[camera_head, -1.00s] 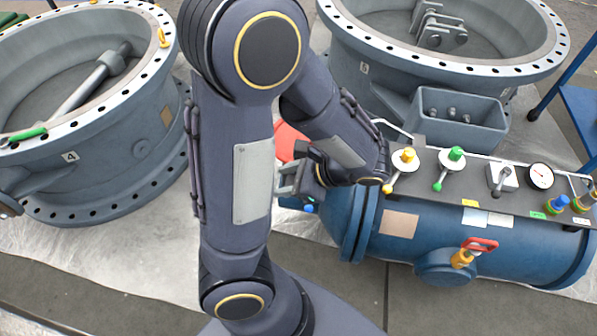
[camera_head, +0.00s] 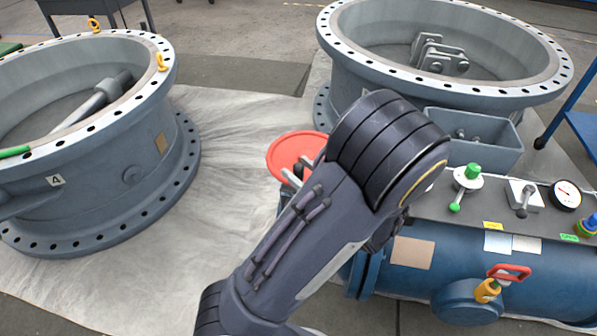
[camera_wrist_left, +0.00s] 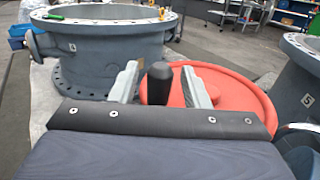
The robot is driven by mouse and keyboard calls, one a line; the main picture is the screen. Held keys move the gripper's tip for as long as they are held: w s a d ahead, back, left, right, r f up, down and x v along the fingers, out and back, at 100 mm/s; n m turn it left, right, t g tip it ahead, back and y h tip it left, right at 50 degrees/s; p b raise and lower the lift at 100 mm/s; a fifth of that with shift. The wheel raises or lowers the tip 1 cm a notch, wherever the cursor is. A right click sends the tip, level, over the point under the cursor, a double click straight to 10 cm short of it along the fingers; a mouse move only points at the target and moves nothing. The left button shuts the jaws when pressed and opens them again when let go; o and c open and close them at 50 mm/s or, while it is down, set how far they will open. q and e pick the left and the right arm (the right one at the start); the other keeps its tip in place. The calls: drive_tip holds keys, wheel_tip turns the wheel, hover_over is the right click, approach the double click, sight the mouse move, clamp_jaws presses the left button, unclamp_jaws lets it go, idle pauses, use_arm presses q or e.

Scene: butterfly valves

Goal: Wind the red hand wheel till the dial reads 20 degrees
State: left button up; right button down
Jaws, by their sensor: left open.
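The red hand wheel (camera_head: 292,150) stands left of the blue tank, partly covered by my left arm. It also fills the middle right of the left wrist view (camera_wrist_left: 240,100). A black upright handle (camera_wrist_left: 158,82) rises near its left side in that view. My left gripper (camera_head: 299,170) is at the wheel, mostly hidden by my arm in the head view. In the wrist view its two pale fingers are open, one on each side of the handle, with gaps visible. A round white gauge (camera_head: 566,195) sits on the tank's panel; its reading is too small to tell.
The blue tank (camera_head: 440,260) carries a green-knobbed lever (camera_head: 467,180) and a red-handled valve (camera_head: 508,272). Large grey valve bodies stand at left (camera_head: 90,190) and back right (camera_head: 350,70). Pale sheeting (camera_head: 225,150) between them is clear.

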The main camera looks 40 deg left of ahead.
use_arm(q)
drive_tip(key=shift+a, duration=0.4)
clamp_jaws()
drive_tip(key=shift+w+d+r+n+g+p, duration=0.25)
drive_tip(key=shift+d+n+g+p, duration=0.2)
drive_tip(key=shift+g+p, duration=0.4)
drive_tip(key=w+d+n+g+p, duration=0.2)
drive_tip(key=w+d+g+p, duration=0.1)
drive_tip(key=p, duration=0.2)
drive_tip(key=shift+g, duration=0.25)
drive_tip(key=shift+w+d+p, duration=0.25)
drive_tip(key=shift+w+p, duration=0.3)
drive_tip(key=shift+p, duration=0.05)
drive_tip(key=shift+w+d+p, duration=0.25)
drive_tip(key=shift+w+p, duration=0.3)
drive_tip(key=shift+w+d+f+p, duration=0.1)
drive_tip(key=shift+w+p, duration=0.3)
drive_tip(key=shift+w, duration=0.45)
drive_tip(key=shift+w+d+f+p, duration=0.1)
drive_tip(key=shift+w+p, duration=0.3)
drive_tip(key=shift+w, duration=0.45)
